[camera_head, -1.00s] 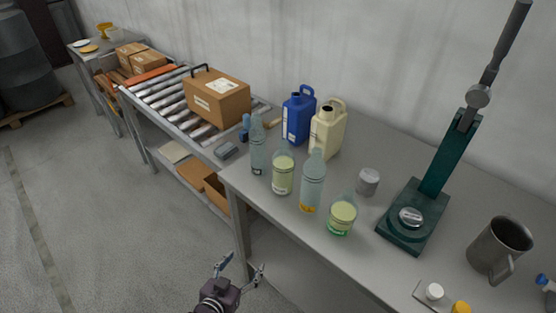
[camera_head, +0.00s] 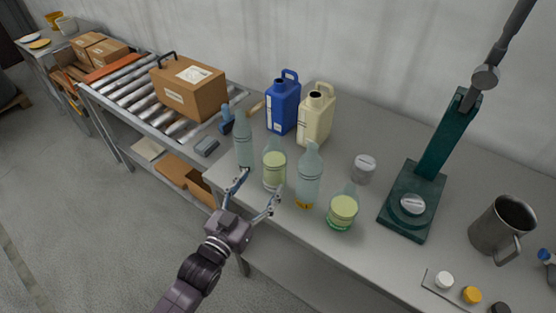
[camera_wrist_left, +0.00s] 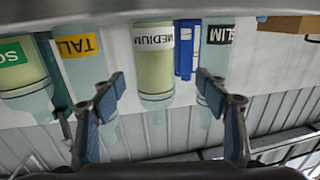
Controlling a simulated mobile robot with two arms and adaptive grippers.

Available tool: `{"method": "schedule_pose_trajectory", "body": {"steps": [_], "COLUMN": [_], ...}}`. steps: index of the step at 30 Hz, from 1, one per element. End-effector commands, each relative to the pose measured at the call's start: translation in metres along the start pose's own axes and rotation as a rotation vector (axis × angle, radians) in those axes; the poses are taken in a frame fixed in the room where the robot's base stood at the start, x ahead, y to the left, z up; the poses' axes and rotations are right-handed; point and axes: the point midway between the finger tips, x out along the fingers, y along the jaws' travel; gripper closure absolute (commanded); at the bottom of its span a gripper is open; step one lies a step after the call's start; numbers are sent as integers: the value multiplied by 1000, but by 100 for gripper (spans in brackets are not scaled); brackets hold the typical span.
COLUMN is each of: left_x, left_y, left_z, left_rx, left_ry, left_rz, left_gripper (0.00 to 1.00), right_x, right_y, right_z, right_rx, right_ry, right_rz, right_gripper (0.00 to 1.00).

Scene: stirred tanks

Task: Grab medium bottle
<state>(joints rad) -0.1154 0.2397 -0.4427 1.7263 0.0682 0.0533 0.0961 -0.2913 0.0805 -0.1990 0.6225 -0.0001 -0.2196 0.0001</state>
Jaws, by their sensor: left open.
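The medium bottle (camera_head: 274,170) is clear with yellow-green contents and stands upright near the table's front edge. In the left wrist view its white label (camera_wrist_left: 153,38) reads MEDIUM, and the picture is upside down. My left gripper (camera_head: 260,186) is open and empty in front of the bottle, its fingers pointing at it. In the left wrist view the bottle appears between the two fingers, which do not visibly touch it. My right gripper is not in view.
The slim bottle (camera_head: 243,142) stands to its left, the tall bottle (camera_head: 308,178) to its right, then a squat bottle (camera_head: 342,211). A blue jug (camera_head: 283,106) and a cream jug (camera_head: 315,118) stand behind. A green press (camera_head: 408,205) is farther right.

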Motion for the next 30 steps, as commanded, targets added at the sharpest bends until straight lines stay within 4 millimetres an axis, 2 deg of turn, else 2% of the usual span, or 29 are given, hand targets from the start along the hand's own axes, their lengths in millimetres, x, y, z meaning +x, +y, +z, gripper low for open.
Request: {"method": "schedule_pose_trajectory", "body": {"steps": [5,13,19,29,30], "left_x": [18,47,70,76,76], "left_y": [1,7,9,9,9], "left_z": [-2,-4,-1,1,1], "left_rx": [0,-1,0,0,0], "left_ry": [2,2,2,0,0], "left_rz": [1,0,1,1,1], "left_gripper": [32,32,32,32,35], "right_x": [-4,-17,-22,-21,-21], "right_y": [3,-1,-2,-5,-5], "right_z": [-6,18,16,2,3], "right_rx": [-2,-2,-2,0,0], "right_ry": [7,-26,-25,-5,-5], "right_rz": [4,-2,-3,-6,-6], "right_gripper": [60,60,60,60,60]}}
